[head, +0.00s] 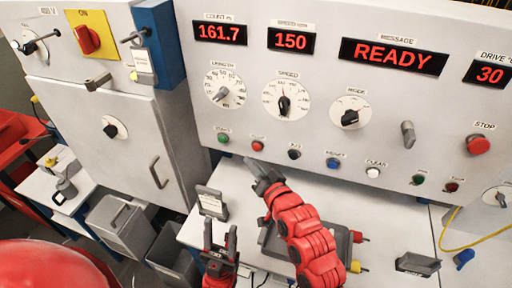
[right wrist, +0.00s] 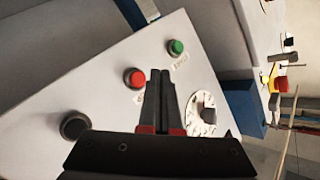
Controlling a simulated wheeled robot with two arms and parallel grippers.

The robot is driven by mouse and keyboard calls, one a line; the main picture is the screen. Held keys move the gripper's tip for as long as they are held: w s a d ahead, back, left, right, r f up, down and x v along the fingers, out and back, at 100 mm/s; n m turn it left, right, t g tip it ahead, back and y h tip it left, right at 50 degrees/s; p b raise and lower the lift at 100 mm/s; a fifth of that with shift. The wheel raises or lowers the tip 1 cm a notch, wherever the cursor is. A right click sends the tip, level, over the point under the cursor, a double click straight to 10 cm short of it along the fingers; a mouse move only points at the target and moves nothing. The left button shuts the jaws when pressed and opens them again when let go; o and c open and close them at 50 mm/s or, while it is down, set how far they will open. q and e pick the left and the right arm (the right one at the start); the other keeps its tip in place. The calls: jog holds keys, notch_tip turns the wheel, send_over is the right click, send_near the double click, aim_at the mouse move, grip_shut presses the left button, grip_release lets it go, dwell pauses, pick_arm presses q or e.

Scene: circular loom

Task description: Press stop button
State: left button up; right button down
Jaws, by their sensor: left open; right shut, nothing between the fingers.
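A large red button under a STOP label (head: 478,144) stands out from the right part of the white panel. A small red button (head: 258,145) sits at the panel's lower left, beside a green button (head: 223,138); its label is too small to read. My right gripper (head: 251,162) is shut and empty, just below the small red button. In the right wrist view its fingertips (right wrist: 161,72) are beside this red button (right wrist: 135,78), with the green button (right wrist: 176,47) beyond; contact cannot be told. My left gripper (head: 220,228) is open and empty, low in the head view.
The panel (head: 350,112) also carries dials, a black button (head: 294,154), a blue button (head: 333,163) and a white button (head: 373,173). Below is a white worktop (head: 390,220) with a dark tray. A grey cabinet (head: 100,140) stands at left. The message display (head: 393,56) reads READY.

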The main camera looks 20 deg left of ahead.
jog(key=shift+s, duration=1.3)
dwell(1.5)
